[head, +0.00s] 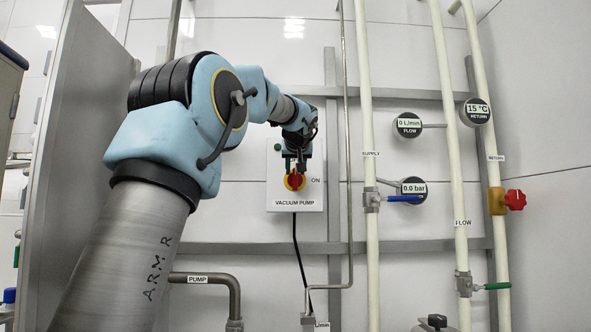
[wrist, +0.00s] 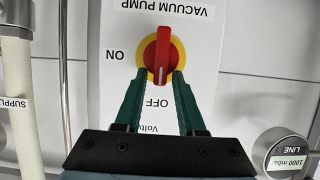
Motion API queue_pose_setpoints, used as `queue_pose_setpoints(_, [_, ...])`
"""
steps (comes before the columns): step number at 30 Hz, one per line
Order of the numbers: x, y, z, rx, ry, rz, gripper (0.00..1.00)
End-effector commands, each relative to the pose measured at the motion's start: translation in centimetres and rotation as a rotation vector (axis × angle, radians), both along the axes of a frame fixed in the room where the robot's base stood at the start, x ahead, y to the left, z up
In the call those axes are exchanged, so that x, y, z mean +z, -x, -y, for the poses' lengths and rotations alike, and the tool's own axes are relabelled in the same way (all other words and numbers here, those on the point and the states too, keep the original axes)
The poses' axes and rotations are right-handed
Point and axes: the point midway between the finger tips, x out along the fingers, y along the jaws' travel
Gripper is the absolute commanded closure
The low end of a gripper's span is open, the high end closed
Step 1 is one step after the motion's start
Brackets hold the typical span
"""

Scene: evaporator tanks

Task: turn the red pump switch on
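The red pump switch (head: 295,181) is a rotary knob on a yellow disc, on the white VACUUM PUMP box (head: 283,204). In the wrist view, which is upside down, the red knob (wrist: 161,50) stands vertical and its white mark points toward the OFF label (wrist: 156,104). The ON label (wrist: 115,56) lies to the left there, and to the right in the head view. My gripper (wrist: 160,74) has its green fingers on either side of the knob's mark end, apart from each other. I cannot tell whether they touch the knob. The head view partly hides my gripper (head: 299,166).
A thin vertical pipe (head: 346,150) and the supply pipe (head: 366,110) run right of the box. A green light (head: 278,147) sits on its upper left. A black cable (head: 297,250) hangs below. A LINE gauge (wrist: 288,150) shows at the wrist view's lower right.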

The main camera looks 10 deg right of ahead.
Motion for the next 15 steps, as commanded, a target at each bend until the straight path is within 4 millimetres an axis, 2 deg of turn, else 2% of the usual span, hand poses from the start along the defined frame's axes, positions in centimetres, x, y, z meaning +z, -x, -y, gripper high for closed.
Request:
queue_pose_setpoints(2, [0.0, 0.01, 0.0, 0.0, 0.0, 0.0, 0.71])
queue_pose_setpoints(9, [0.01, 0.02, 0.0, 0.0, 0.0, 0.0, 0.98])
queue_pose_setpoints(15, [0.01, 0.03, -0.01, 0.0, 0.0, 0.0, 1.0])
